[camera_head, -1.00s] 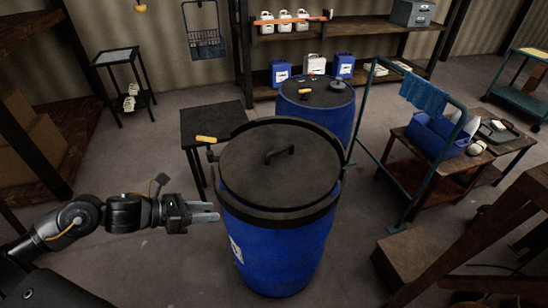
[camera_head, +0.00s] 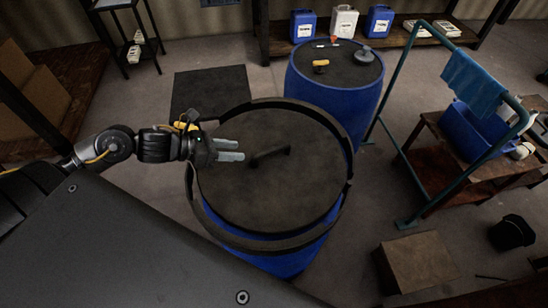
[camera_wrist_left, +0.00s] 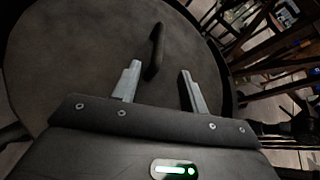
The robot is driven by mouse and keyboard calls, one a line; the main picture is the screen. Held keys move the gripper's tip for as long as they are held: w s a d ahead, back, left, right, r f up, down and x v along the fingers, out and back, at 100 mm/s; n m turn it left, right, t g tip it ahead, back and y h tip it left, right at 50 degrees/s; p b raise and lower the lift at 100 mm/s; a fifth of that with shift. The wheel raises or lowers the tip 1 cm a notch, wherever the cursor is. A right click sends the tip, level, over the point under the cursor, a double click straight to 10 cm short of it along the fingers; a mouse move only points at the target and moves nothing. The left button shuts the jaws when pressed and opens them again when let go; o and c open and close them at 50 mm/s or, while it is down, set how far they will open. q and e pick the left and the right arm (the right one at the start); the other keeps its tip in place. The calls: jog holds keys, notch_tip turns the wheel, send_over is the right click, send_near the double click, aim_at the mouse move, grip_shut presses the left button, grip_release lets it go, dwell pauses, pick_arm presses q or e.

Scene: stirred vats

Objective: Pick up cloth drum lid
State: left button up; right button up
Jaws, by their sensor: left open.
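The drum lid (camera_head: 245,190) is a dark round disc on top of the near blue drum (camera_head: 280,262), with a raised bar handle (camera_head: 270,154) in its middle. A black ring runs around the rim and sits tilted. My left gripper (camera_head: 242,151) is over the lid's left part, its open fingers pointing at the handle, a little short of it. In the left wrist view the lid (camera_wrist_left: 70,60) fills much of the picture, and the handle (camera_wrist_left: 154,50) lies just ahead of the gap between the two fingers. My right gripper is not in view.
A second blue drum (camera_head: 318,100) with small things on top stands behind. A dark small table (camera_head: 205,88) is behind my left gripper. A box (camera_head: 420,262) is on the floor.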

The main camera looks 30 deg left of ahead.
aim_at(265, 151)
pick_arm(q)
jog(key=p+x, duration=0.1)
jog(key=x, duration=0.3)
jog(key=shift+w+d+f, duration=0.1)
jog(key=shift+w+d, duration=0.05)
jog(key=shift+w, duration=0.25)
jog(key=shift+d+f, duration=0.1)
jog(key=shift+d, duration=0.05)
jog(key=shift+w, duration=0.1)
jog(key=p+x, duration=0.2)
jog(key=x, duration=0.2)
jog(key=shift+w+d+p, duration=0.15)
jog(key=shift+w+p, duration=0.05)
jog(key=shift+p, duration=0.2)
jog(key=shift+w+d+f, duration=0.15)
jog(key=shift+w+d, duration=0.05)
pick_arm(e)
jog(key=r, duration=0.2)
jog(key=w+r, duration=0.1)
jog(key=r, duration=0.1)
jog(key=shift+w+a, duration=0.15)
pick_arm(q)
jog(key=shift+c, duration=0.2)
grip_shut()
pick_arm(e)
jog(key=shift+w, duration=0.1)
